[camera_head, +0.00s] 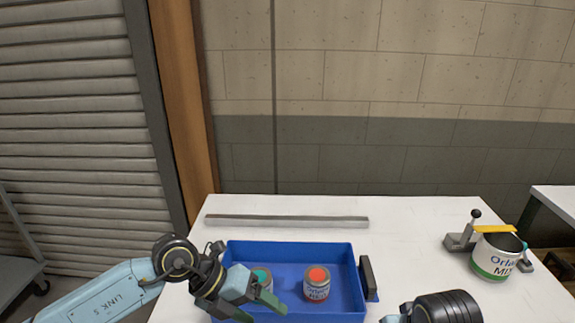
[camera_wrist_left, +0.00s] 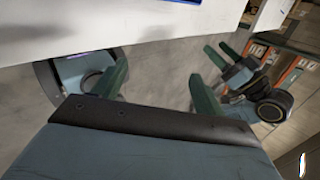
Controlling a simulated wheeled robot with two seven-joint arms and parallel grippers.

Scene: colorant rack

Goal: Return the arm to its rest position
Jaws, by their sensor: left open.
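My left arm comes in from the left in the head view. Its gripper (camera_head: 262,302) is over the left front part of the blue tray (camera_head: 345,252), in front of a teal-topped can (camera_head: 263,275) that it partly hides. The height of the gripper above the tray is unclear. In the left wrist view the gripper (camera_wrist_left: 158,78) has its two green fingers apart, with only floor showing between them. Part of my right arm (camera_head: 445,308) shows at the bottom edge of the head view; its fingers cannot be made out there.
A red-topped can (camera_head: 317,284) stands in the tray. A dark handle (camera_head: 368,277) is on the tray's right side. A grey bar (camera_head: 287,221) lies behind it. A white can (camera_head: 494,257) stands at a clamp-like fixture (camera_head: 460,240) on the right. White table (camera_head: 415,235) is clear between.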

